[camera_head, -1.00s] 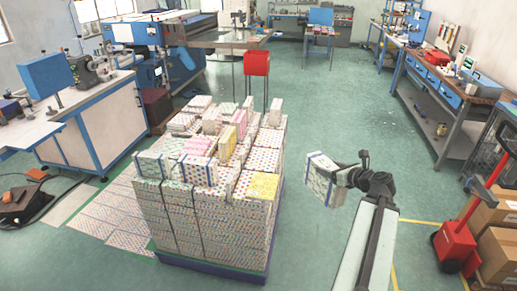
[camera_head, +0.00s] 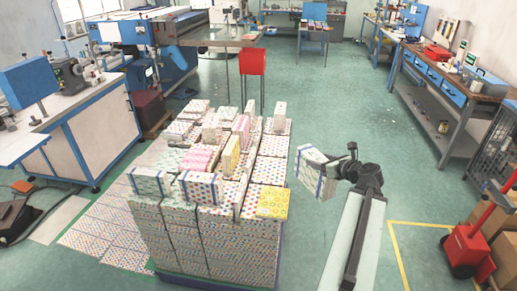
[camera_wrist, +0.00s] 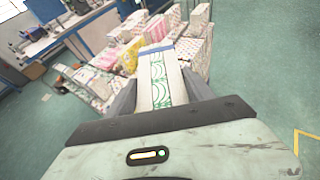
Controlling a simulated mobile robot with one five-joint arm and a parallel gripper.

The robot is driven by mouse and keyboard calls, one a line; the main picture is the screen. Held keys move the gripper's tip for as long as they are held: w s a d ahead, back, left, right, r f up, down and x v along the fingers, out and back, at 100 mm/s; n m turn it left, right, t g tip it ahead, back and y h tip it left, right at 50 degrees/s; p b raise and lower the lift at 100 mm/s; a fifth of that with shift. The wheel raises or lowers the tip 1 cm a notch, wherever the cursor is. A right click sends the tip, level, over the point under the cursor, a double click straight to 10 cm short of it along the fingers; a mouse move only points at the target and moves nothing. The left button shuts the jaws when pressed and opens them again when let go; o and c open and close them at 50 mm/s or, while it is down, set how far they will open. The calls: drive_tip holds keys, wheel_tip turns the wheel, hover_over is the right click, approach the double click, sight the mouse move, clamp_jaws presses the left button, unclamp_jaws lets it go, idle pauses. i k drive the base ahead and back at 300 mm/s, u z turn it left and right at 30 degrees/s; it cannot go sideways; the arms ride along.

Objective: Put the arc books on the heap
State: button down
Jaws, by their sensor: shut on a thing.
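The heap (camera_head: 235,245) is a tall block of stacked, patterned book bundles on a blue base, left of centre in the head view. Its top is uneven, with pink, yellow and dotted bundles. My gripper (camera_head: 340,170) is to the right of the heap in the head view. It is shut on a pale bundle of arc books (camera_head: 314,174) with blue bands. In the wrist view the arc books (camera_wrist: 158,78) show green arcs on white and sit between the fingers of my gripper (camera_wrist: 162,95). The heap (camera_wrist: 190,50) shows beyond them.
A red pallet truck (camera_head: 466,247) and cardboard boxes (camera_head: 500,245) stand at the right. A workbench (camera_head: 440,85) runs along the right wall. Machines stand at the left. A red-topped stand (camera_head: 251,62) is behind the heap. The green floor right of the heap is clear.

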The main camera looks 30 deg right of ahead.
sight(269, 172)
drive_tip(key=i, duration=1.05)
drive_tip(key=z, duration=0.05)
